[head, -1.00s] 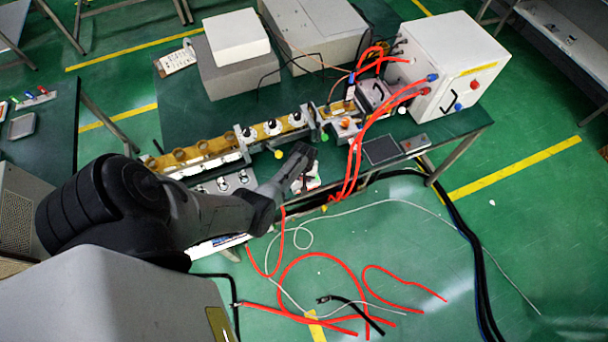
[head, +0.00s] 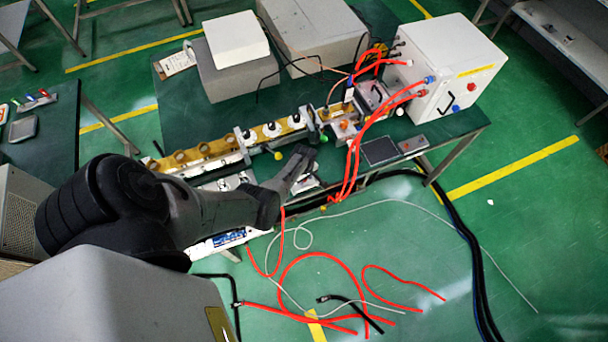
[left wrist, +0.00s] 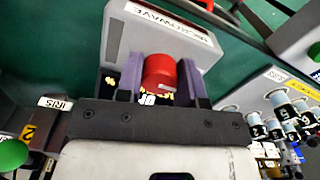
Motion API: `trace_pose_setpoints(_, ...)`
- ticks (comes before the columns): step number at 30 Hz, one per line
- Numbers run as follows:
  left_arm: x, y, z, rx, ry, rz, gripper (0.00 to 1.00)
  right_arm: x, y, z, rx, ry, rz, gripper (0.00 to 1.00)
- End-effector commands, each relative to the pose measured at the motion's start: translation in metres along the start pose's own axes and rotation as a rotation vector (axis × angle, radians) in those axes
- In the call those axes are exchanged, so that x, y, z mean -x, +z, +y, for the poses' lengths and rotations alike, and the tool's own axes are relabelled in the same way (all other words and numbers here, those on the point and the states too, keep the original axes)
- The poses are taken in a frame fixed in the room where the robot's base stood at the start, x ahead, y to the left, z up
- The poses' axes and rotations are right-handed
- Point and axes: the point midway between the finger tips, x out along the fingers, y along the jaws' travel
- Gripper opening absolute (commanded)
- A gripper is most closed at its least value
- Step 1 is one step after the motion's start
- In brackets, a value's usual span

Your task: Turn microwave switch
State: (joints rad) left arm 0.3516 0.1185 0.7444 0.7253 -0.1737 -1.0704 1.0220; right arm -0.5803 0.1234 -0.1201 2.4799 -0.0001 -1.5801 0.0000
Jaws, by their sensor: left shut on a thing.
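The red switch knob (left wrist: 160,72) stands on a grey box with a white label (left wrist: 170,24) reading "MICROWAVE" in the left wrist view. My left gripper (left wrist: 159,82) has one purple finger on each side of the knob and is shut on it. The knob's lower part and the markings under it are partly hidden by the gripper. In the head view my left gripper (head: 302,157) is at the near edge of the bench, in front of the long apparatus, and mostly hides the box and knob. My right gripper is not in view.
A brass-coloured waveguide row (head: 205,152) runs along the bench just behind the gripper. Red cables (head: 357,150) arch down on the right from a white cabinet (head: 450,72). Numbered connectors (left wrist: 290,113) sit right of the knob. Loose cables lie on the green floor.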

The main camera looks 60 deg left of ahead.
Motion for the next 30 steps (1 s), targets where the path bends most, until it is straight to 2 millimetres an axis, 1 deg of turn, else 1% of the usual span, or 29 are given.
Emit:
trace_pose_setpoints(9, 0.0005, -0.0003, 0.0004, 0.058, 0.000, 0.001, 0.11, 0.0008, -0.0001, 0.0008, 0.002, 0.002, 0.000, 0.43)
trace_pose_setpoints(21, 0.0004, -0.0003, 0.0004, 0.063, 0.001, 0.000, 0.11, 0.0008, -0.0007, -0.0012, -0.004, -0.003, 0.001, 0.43)
trace_pose_setpoints(22, 0.0005, -0.0003, 0.0004, 0.063, 0.001, 0.000, 0.38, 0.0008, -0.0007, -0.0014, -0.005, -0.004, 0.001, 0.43)
trace_pose_setpoints(24, 0.0004, -0.0003, 0.0004, 0.062, 0.000, 0.000, 0.45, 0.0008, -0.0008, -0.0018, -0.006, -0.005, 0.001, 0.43)
trace_pose_setpoints(25, 0.0004, -0.0003, 0.0004, 0.062, 0.000, 0.000, 0.46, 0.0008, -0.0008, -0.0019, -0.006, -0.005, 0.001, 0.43)
trace_pose_setpoints(30, 0.0003, -0.0002, 0.0003, 0.061, 0.000, 0.000, 0.46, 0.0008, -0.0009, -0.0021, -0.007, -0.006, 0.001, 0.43)
